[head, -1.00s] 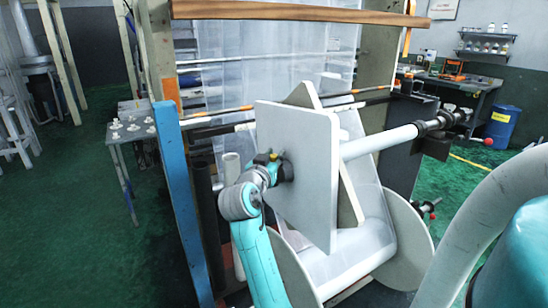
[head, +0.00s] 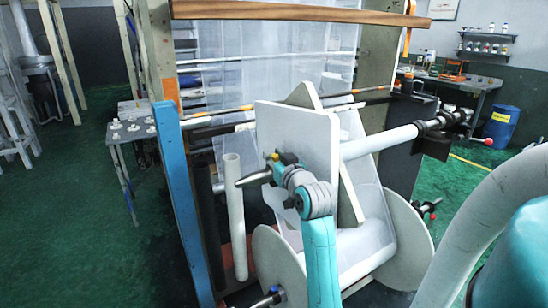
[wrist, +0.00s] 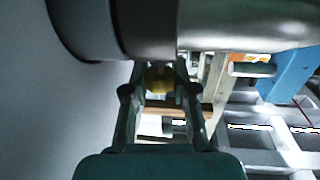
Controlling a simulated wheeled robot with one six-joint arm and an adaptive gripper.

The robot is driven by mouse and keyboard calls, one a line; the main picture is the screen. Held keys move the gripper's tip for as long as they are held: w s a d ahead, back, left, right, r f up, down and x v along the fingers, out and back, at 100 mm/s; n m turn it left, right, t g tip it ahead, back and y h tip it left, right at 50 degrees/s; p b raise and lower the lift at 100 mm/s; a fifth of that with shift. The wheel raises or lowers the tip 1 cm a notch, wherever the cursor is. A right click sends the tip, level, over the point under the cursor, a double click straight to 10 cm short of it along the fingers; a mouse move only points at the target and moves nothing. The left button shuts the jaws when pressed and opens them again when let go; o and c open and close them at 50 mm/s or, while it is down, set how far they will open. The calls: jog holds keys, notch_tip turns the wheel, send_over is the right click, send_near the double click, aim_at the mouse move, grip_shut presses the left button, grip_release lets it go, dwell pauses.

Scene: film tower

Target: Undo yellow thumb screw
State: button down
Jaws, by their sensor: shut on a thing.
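The yellow thumb screw (wrist: 159,79) shows in the wrist view just below a dark collar (wrist: 92,28) on a metal shaft (wrist: 245,22). My gripper (wrist: 157,92) has one finger on each side of it and is shut on it. In the head view my gripper (head: 278,164) is at the shaft (head: 253,179), in front of the large pale square plate (head: 310,140). A small yellow spot there is likely the screw (head: 290,158). My wrist hides most of the collar.
A blue post (head: 178,190) and an upright white tube (head: 234,220) stand to the left. A pale round disc (head: 275,255) is below the plate. A small table with white parts (head: 132,130) stands farther left. Open green floor lies at the left.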

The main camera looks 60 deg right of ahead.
jog(key=shift+n+t+y, duration=0.5)
jog(key=shift+y, duration=0.2)
jog(key=c, duration=0.9)
grip_release()
jog(key=v, duration=1.2)
jog(key=shift+s+d, duration=0.1)
jog(key=shift+d, duration=0.1)
